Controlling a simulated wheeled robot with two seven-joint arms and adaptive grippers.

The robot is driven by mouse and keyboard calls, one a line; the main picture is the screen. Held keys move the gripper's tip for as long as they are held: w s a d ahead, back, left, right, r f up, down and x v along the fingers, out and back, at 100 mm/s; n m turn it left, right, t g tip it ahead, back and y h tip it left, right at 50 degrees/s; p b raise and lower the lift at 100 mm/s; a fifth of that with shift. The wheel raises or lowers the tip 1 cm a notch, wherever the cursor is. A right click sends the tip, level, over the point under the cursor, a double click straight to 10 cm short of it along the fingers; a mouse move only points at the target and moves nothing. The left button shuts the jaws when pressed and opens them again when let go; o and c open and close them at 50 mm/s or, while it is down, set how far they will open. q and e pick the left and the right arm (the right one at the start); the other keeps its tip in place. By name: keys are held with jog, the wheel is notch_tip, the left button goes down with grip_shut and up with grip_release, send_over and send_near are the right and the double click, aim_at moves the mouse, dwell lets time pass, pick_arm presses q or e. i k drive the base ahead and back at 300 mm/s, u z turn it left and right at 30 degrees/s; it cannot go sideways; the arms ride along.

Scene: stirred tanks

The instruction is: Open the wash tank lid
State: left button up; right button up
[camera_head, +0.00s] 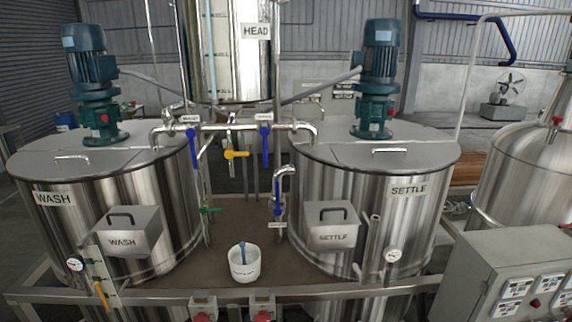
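The wash tank (165,200) is a steel cylinder on the left, labelled WASH. Its flat top lid (45,145) lies level on the rim and looks shut. A small bar handle (72,157) is on the lid's near part. A teal motor (90,60) stands upright on the tank top behind the handle. A grey box (130,232) with a dark handle, also labelled WASH, is on the tank's front side. Neither of my grippers shows in the head view.
The SETTLE tank (345,215) stands on the right with its own motor (378,65). Pipes with blue-handled valves (193,145) run between the tanks. A white bucket (244,266) stands between them. A frame rail (180,298) crosses the front. A control box (505,265) is at lower right.

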aim_at(54, 157)
jog(key=u, duration=2.2)
